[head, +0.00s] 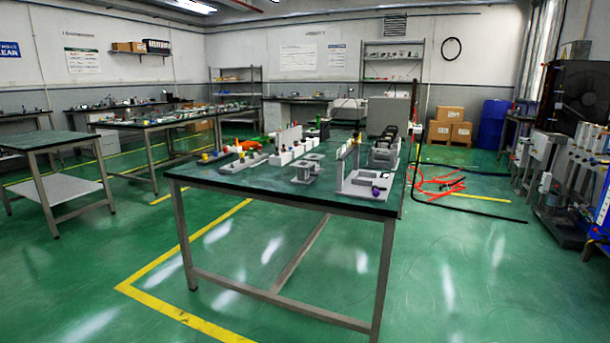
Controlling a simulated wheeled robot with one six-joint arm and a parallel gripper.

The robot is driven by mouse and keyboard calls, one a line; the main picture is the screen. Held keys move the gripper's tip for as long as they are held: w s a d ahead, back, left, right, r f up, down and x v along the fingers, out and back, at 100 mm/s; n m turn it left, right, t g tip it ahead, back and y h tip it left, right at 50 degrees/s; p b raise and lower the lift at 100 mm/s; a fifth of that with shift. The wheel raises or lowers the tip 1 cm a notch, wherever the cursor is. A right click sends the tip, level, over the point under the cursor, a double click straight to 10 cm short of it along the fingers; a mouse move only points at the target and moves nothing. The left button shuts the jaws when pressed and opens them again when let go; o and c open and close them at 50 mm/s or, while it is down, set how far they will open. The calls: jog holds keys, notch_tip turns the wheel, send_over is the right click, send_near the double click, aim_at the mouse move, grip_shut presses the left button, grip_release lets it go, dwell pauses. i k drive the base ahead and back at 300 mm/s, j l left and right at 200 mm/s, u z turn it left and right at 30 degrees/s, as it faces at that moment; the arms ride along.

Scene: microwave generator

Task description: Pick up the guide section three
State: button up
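Several small parts stand on the dark-topped table (240,184) in the middle of the view. I cannot tell which of them is guide section three; no label is readable from here. Near the front of the table are a grey stacked part (306,171), a light grey plate with a purple knob (365,185) and an upright post, and a long grey base (243,162). White blocks (288,143) and a dark grey part (384,153) stand farther back. My gripper is not in view.
Another table (45,138) stands at the left, and a long bench (150,122) lies behind it. Red and black hoses (440,184) lie on the floor right of the middle table. Machines (560,150) line the right side. The green floor in front is clear.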

aim_at(302, 177)
jog(key=i+j, duration=0.4)
jog(key=i, duration=0.25)
jog(key=i+j+z, duration=0.1)
jog(key=i+j, duration=0.3)
jog(key=i, duration=0.25)
jog(key=i+j, duration=0.45)
jog(key=i, duration=0.2)
jog(key=i+j+z, duration=0.15)
jog(key=i+j, duration=0.3)
jog(key=i, duration=0.2)
